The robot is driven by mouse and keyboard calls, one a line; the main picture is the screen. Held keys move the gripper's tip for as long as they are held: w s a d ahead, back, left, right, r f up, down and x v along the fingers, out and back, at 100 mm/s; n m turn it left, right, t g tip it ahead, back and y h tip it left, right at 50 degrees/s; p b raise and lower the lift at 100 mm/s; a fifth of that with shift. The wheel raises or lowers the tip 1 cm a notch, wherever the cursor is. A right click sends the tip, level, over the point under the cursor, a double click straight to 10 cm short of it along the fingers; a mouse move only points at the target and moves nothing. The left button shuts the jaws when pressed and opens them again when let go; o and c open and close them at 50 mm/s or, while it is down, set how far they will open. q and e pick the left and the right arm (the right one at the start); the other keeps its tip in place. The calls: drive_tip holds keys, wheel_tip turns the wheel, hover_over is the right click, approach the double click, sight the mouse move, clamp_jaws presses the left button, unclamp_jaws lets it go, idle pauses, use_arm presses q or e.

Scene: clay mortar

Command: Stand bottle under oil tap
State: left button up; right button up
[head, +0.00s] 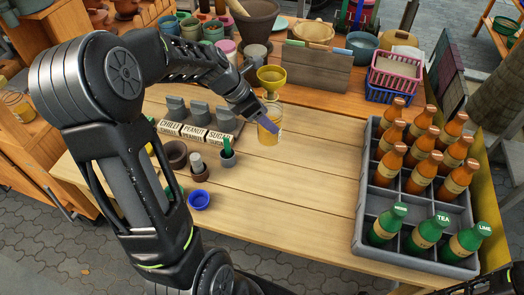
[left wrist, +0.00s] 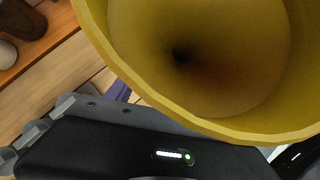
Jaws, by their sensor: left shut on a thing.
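My left gripper (head: 266,116) is shut on a clear bottle (head: 268,136) with yellowish contents, upright over the back middle of the table. A yellow funnel (head: 271,74) sits above the bottle, seemingly in its neck. In the left wrist view, the funnel (left wrist: 200,50) fills the upper part and hides the bottle. I cannot tell whether the bottle's base touches the table. I cannot make out an oil tap for certain; a jar with yellow contents (head: 18,106) stands on the left shelf.
A grey crate (head: 357,222) with several brown and green bottles stands on the right. Labelled blocks (head: 195,133), small pots and a blue cap (head: 200,200) lie left of the bottle. The table's front middle is clear.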

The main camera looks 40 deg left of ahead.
sight(265, 140)
use_arm(q)
wheel_tip(265, 140, down, 6)
drive_tip(key=shift+r+b, duration=0.1)
drive_tip(key=shift+b, duration=0.2)
drive_tip(key=shift+f+b, duration=0.3)
drive_tip(key=shift+f, duration=1.6)
drive_tip(key=shift+f, duration=0.2)
drive_tip(key=o, duration=1.8)
drive_tip(key=shift+r, duration=0.1)
